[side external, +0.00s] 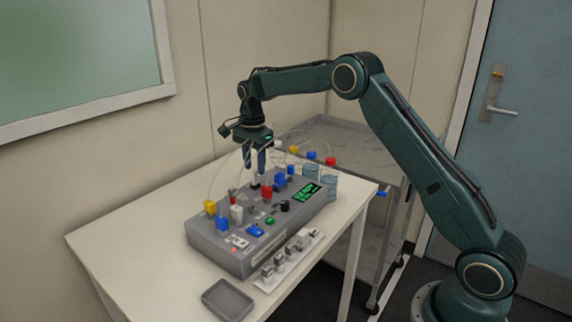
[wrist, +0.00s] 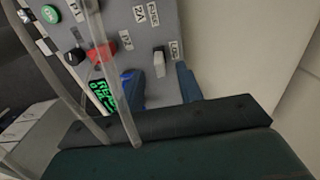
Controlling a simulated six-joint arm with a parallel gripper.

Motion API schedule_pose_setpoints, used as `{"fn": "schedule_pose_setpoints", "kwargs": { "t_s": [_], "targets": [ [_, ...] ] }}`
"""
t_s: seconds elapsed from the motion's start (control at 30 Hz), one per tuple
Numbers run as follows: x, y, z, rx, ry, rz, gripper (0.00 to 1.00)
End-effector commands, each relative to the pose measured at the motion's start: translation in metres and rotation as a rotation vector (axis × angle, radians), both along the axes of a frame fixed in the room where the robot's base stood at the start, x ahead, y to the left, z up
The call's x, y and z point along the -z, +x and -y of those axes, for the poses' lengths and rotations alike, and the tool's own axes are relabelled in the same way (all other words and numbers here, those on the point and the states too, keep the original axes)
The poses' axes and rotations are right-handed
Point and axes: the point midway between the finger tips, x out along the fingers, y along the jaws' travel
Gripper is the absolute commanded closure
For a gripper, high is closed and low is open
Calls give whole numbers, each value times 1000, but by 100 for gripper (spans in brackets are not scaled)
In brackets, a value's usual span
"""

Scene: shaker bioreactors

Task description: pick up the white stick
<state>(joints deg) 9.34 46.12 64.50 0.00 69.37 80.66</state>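The white stick (wrist: 159,62) is a short white lever on the grey panel of the shaker unit (side external: 228,261), beside a printed label in the wrist view. My gripper (wrist: 161,82) is open, with one blue finger on the left of the stick and one on the right. Gaps show on both sides, so it is not gripped. In the side view my gripper (side external: 255,168) points down over the back part of the unit. There I cannot clearly make out the white stick, which is small and close to the fingertips.
Clear tubes (wrist: 120,95) arch close to my gripper. A red knob (wrist: 103,51) and a green button (wrist: 50,14) are on the panel. Colored-cap fittings, a green display (side external: 306,194) and bottles (side external: 330,187) stand nearby. A grey tray (side external: 228,300) lies at the table's front.

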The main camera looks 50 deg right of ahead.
Motion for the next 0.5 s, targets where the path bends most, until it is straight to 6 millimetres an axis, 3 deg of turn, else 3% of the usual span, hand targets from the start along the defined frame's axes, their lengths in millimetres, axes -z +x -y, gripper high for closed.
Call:
{"fn": "schedule_pose_setpoints", "kwargs": {
  "t_s": [0.23, 0.5],
  "targets": [
    [28, 0, -1, 0, 0, -2, 64],
    [35, 0, -1, 0, 0, -1, 64]
  ]
}}
